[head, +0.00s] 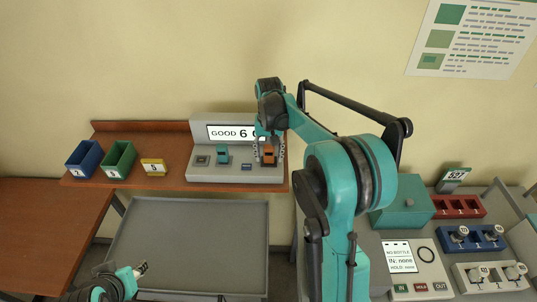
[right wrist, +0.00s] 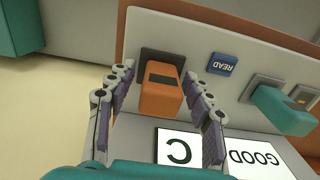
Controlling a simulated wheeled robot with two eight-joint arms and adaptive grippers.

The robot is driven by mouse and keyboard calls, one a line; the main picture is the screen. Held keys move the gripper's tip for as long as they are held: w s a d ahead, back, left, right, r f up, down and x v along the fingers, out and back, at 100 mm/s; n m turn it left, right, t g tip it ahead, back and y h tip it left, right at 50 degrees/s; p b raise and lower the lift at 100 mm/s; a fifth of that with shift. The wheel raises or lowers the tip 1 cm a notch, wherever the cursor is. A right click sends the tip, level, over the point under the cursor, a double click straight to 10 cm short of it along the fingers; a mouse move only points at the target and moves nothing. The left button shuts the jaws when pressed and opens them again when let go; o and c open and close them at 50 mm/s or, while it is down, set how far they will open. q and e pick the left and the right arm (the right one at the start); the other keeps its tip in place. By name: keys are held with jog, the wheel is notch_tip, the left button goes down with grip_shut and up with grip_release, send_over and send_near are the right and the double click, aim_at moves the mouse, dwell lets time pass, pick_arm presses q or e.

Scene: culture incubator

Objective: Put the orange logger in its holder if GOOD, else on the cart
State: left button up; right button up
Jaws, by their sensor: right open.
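The orange logger (head: 269,154) sits at the right end of the grey reader (head: 236,178) on the wooden shelf. The reader's screen (head: 222,132) says GOOD with a number partly hidden by my arm. In the right wrist view the logger (right wrist: 160,95) stands in a dark square socket (right wrist: 163,57). My right gripper (head: 269,147) is open, with one finger on each side of the logger and gaps visible. A teal block (head: 222,154) sits on the reader, left of a blue READ button (head: 246,167). My left gripper (head: 140,269) is at lower left; its jaws are unclear.
Blue (head: 85,157) and green (head: 118,159) bins and a yellow holder (head: 153,167) stand left on the shelf. Below is an empty grey tray-topped cart (head: 185,235). At right, a bench carries a teal box (head: 402,210), red (head: 460,207) and blue racks (head: 472,239).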

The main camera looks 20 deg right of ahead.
aim_at(269, 146)
dwell(0.6)
grip_shut()
jog(key=shift+r, duration=0.15)
jog(key=shift+r+p, duration=1.85)
jog(key=shift+r, duration=1.05)
jog(key=shift+f, duration=0.1)
